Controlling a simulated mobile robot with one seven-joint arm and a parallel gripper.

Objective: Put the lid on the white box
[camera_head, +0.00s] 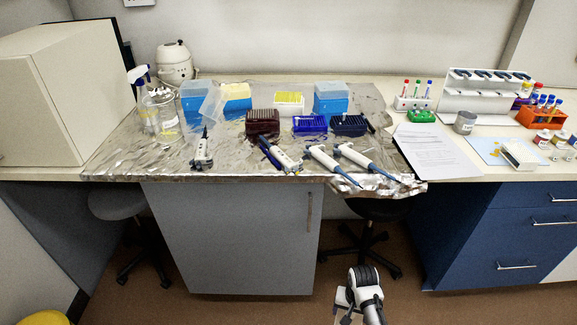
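A white box (289,105) with yellow contents on top stands near the back middle of the foil-covered bench. No lid covers it. A translucent, lid-like piece (212,106) leans tilted beside the blue box with the yellow top (236,98), to the left of the white box. A smaller white box (519,156) lies at the far right; I cannot tell whether it is open. My gripper (346,312) is low in front of the bench, at the bottom of the view and far from these things. Its fingers are too small and cut off to tell open from shut.
Blue boxes (331,98), dark tube racks (262,123) and several pipettes (323,158) crowd the foil (235,165). A bottle (160,112) stands left. Papers (432,150) lie right. A stool (375,208) is under the bench; floor before the cabinet is clear.

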